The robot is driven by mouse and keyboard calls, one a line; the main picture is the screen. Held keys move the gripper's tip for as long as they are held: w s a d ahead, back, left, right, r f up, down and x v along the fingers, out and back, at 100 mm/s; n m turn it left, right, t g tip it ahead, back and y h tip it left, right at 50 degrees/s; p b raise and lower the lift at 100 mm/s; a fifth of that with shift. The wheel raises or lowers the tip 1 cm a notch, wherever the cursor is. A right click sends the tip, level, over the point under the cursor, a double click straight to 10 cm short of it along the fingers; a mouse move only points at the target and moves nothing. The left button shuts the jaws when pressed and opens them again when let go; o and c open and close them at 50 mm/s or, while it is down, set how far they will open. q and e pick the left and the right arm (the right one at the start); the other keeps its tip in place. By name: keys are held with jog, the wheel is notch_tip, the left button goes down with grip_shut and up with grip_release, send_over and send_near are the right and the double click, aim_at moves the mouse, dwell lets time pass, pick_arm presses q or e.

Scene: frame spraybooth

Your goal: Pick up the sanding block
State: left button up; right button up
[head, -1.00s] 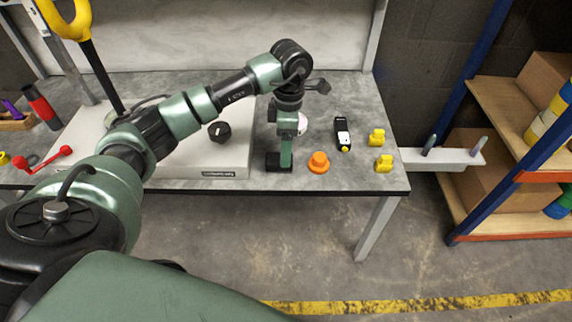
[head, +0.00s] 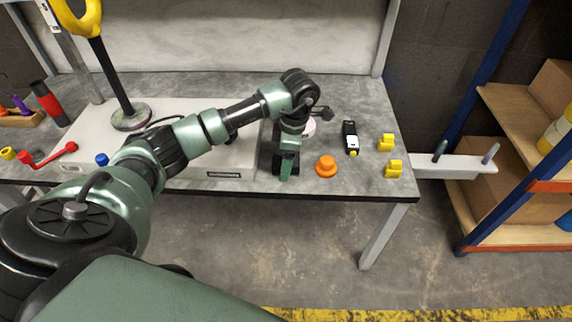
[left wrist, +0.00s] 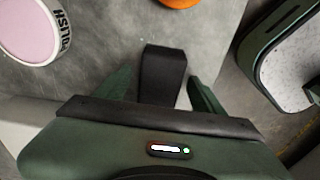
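The sanding block looks to be the dark block (left wrist: 163,72) lying on the grey bench in the left wrist view. In the head view it is a dark shape (head: 279,161) near the bench's front edge, partly covered by my gripper. My left gripper (left wrist: 165,70) points down at it, with one green finger on each side. The fingers look open, with narrow gaps beside the block; contact is hard to judge. In the head view my left gripper (head: 287,168) is low at the bench top. My right gripper is not in view.
Right of the gripper are an orange knob-like piece (head: 326,167), a black-and-white device (head: 350,138) and two yellow pieces (head: 386,143). A pink-topped polish tin (left wrist: 30,27) is close by. A white panel (head: 222,158) lies to the left, under my arm. The bench's front edge is near.

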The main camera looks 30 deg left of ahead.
pick_arm(q)
grip_shut()
jog(key=shift+r, duration=0.1)
jog(key=shift+r, duration=0.6)
notch_tip(320, 180, up, 3)
jog(key=shift+w+r+p, duration=0.1)
jog(key=shift+p, duration=0.4)
notch_tip(320, 180, up, 16)
jog(key=p, duration=0.3)
jog(key=shift+f+p, duration=0.25)
jog(key=shift+p, duration=0.1)
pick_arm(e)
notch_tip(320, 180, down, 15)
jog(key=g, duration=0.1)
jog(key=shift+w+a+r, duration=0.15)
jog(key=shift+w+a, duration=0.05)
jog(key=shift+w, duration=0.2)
